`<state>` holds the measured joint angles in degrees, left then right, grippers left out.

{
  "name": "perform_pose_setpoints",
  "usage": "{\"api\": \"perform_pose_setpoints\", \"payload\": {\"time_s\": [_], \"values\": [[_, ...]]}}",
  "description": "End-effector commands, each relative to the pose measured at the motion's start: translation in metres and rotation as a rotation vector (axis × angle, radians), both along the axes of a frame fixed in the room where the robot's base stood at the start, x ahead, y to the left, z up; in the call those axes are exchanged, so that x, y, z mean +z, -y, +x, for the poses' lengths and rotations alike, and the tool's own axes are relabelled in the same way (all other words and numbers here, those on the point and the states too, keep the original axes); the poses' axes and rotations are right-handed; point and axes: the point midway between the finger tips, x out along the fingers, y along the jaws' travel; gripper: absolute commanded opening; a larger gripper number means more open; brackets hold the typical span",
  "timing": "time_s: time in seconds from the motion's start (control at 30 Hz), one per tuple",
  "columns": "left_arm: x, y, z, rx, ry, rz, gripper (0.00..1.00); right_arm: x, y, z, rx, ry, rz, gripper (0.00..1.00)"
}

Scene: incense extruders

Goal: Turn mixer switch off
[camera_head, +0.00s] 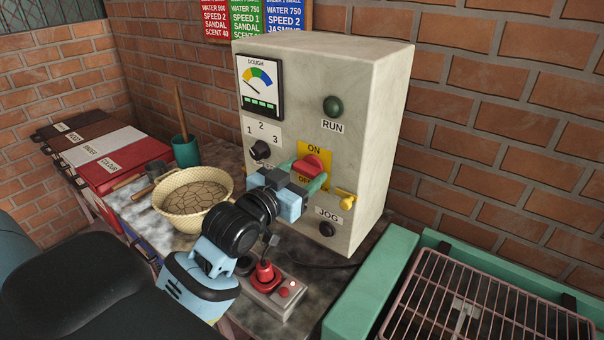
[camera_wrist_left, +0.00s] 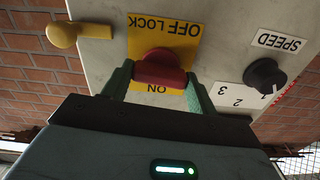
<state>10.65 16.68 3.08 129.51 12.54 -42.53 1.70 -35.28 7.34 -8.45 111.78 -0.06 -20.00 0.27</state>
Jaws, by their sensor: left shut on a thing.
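The mixer switch is a red rotary knob (camera_head: 314,165) on a yellow plate marked ON at the top and OFF at the bottom, on the front of a pale control box (camera_head: 300,120). My left gripper (camera_head: 307,172) is at the knob, its green fingers on either side of it. In the left wrist view the red knob (camera_wrist_left: 160,69) sits between the two fingertips (camera_wrist_left: 158,75), and the gripper is shut on it. That view is upside down, with OFF LOCK above and ON below. Part of the plate is hidden by the fingers. My right gripper is not in view.
A yellow lever (camera_head: 345,199) sits just right of the knob, with a JOG button (camera_head: 327,229) below. A black speed dial (camera_head: 260,150) is to the left. A woven bowl (camera_head: 193,200) and a red-button pedestal (camera_head: 268,280) stand below. A green-framed rack (camera_head: 480,300) is at right.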

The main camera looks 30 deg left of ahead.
Motion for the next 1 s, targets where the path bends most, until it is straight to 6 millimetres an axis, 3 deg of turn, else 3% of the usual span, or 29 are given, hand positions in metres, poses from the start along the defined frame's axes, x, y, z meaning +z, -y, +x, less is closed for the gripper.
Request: {"api": "perform_pose_setpoints", "payload": {"time_s": [0.3, 0.8, 0.83, 1.0], "values": [[-0.0018, 0.0002, 0.0001, -0.001, -0.012, -0.1, 0.35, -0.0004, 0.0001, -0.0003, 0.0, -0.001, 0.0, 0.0], [-0.0023, 0.0005, 0.0001, -0.001, -0.015, -0.116, 0.35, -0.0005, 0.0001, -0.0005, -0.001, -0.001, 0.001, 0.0], [-0.0023, 0.0005, 0.0001, -0.001, -0.015, -0.117, 0.62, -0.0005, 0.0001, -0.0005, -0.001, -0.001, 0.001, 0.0], [-0.0015, 0.0004, 0.0001, -0.001, -0.013, -0.114, 0.8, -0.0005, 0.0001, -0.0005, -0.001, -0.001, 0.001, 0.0]]}}
